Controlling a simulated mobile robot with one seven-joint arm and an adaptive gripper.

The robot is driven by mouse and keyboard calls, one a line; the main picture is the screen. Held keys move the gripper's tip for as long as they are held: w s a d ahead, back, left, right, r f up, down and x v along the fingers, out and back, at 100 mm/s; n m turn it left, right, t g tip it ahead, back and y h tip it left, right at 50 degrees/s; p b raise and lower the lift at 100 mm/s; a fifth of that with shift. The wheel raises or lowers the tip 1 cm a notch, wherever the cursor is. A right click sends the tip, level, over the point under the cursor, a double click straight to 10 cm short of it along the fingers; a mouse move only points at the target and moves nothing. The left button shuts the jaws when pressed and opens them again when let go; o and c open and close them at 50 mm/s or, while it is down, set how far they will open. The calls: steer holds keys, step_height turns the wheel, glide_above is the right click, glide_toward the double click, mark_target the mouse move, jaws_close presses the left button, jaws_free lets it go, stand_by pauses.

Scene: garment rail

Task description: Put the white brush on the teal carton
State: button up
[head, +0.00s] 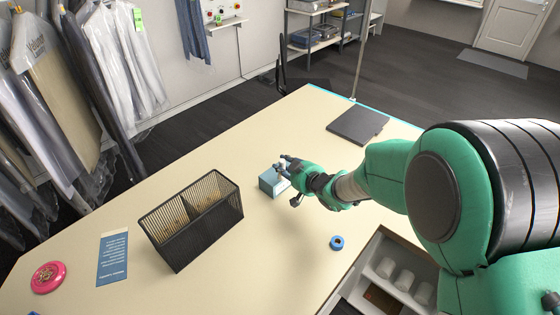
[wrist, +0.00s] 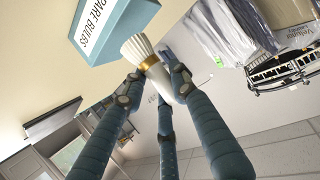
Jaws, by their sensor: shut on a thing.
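The teal carton (head: 268,186) stands near the middle of the table in the head view. It also shows in the wrist view (wrist: 112,25), with "SPARE BULBS" style lettering partly cut off. The white brush (wrist: 138,46) has pale bristles and a gold band, and its bristle end overlaps the carton's edge in the wrist view. My gripper (wrist: 155,82) is shut around the brush below the band. In the head view my gripper (head: 288,167) is at the carton's upper right, and the brush is mostly hidden. I cannot tell whether brush and carton touch.
A black mesh basket (head: 195,226) stands left of the carton. A blue card (head: 112,259) and a pink round dish (head: 48,277) lie farther left. A blue ring (head: 337,242) is at the front right, a dark flat pad (head: 357,125) at the back. The table between carton and pad is clear.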

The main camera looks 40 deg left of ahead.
steer(key=w+a, duration=0.1)
steer(key=a, duration=0.1)
steer(key=w+a, duration=0.3)
steer(key=a, duration=0.1)
steer(key=shift+w+f, duration=0.35)
steer(key=shift+f+b, duration=0.5)
steer(key=shift+f, duration=1.25)
steer(key=shift+f, duration=0.1)
steer(key=o, duration=1.1)
